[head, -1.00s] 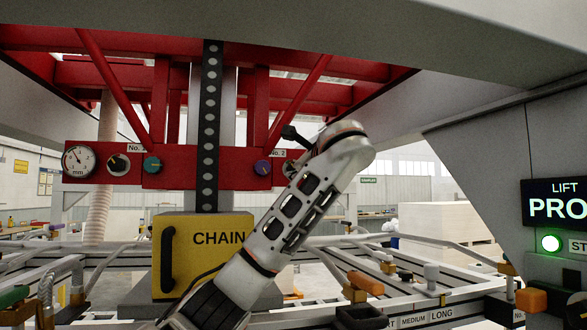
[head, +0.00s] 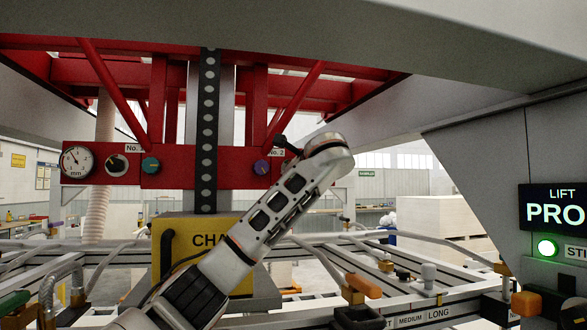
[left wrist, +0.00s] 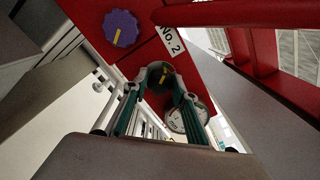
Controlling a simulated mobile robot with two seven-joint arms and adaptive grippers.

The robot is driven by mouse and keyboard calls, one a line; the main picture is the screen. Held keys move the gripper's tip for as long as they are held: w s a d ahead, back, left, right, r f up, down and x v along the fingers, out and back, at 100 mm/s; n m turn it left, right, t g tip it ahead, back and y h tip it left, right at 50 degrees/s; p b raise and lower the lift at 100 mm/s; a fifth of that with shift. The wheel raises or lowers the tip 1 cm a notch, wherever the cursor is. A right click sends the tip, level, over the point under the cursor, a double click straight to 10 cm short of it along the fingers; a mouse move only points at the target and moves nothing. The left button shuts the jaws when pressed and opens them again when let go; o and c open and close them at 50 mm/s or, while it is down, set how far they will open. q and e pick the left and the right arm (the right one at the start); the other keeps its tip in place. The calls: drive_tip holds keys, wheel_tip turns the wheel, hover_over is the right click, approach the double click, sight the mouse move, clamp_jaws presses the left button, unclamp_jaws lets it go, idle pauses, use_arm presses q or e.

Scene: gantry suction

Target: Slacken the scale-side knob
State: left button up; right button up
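The red panel carries a dark knob with a yellow pointer mark (left wrist: 158,76) near the No. 2 label and beside a round dial (left wrist: 188,118) in the left wrist view. A purple knob (left wrist: 122,27) sits on the other side; it also shows in the head view (head: 262,167). My left gripper (left wrist: 162,80) is at the dark knob with its fingers apart, one on each side of it. I cannot tell whether they touch it. In the head view my left arm hides this knob and dial. My right gripper is not in view.
At the panel's left end are an mm dial (head: 76,162), a dark knob (head: 116,165) and a teal knob (head: 151,165). A black perforated strip (head: 208,120) runs vertically past the panel. A yellow chain box (head: 190,240) stands below. A red strut (left wrist: 265,80) rises near my left gripper.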

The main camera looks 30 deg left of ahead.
use_arm(q)
drive_tip(key=shift+n, duration=0.3)
drive_tip(key=shift+f+n+b, duration=0.15)
drive_tip(key=shift+n+b, duration=0.7)
drive_tip(key=shift+n, duration=2.35)
drive_tip(key=o, duration=1.1)
